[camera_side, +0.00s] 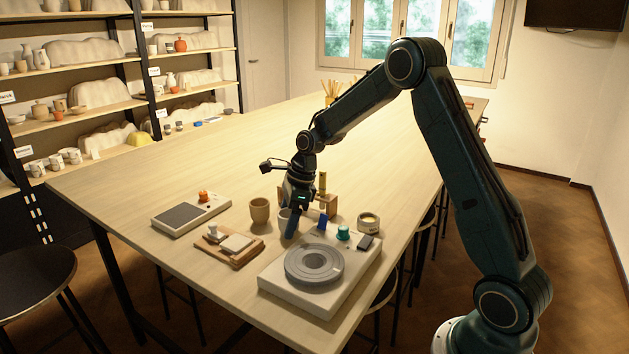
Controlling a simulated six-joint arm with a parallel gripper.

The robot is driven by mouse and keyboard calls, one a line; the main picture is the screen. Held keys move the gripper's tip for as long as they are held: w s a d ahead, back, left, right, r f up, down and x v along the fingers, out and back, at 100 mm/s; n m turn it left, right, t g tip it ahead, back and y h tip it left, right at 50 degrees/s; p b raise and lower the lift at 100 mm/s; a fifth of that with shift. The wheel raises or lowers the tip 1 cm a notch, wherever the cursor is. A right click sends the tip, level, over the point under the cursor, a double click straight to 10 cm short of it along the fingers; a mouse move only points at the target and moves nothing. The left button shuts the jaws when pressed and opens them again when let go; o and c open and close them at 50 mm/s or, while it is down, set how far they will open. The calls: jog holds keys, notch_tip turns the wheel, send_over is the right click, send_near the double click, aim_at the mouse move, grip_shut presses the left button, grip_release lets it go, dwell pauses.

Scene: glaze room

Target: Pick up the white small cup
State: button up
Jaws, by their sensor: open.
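A small pale cup (283,216), which looks like the white small cup, stands on the wooden table, partly hidden behind my gripper. My gripper (291,226) points down right at this cup, in front of it in the picture. Its jaws are open, but the fingers overlap the cup in this view. I cannot tell whether they touch the cup or are around it. A larger tan cup (260,211) stands just to the left, apart from my gripper.
A pale device with a round grey plate (286,283) stands close in front. A wooden board (229,259) and a flat scale-like device (163,225) lie left.

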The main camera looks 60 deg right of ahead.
jog(key=shift+w+a+f, duration=0.1)
jog(key=shift+w+f, duration=0.05)
jog(key=shift+f, duration=0.45)
jog(key=c, duration=1.1)
jog(key=shift+r, duration=0.15)
jog(key=shift+c, duration=0.2)
notch_tip(320, 180, up, 20)
dwell(0.3)
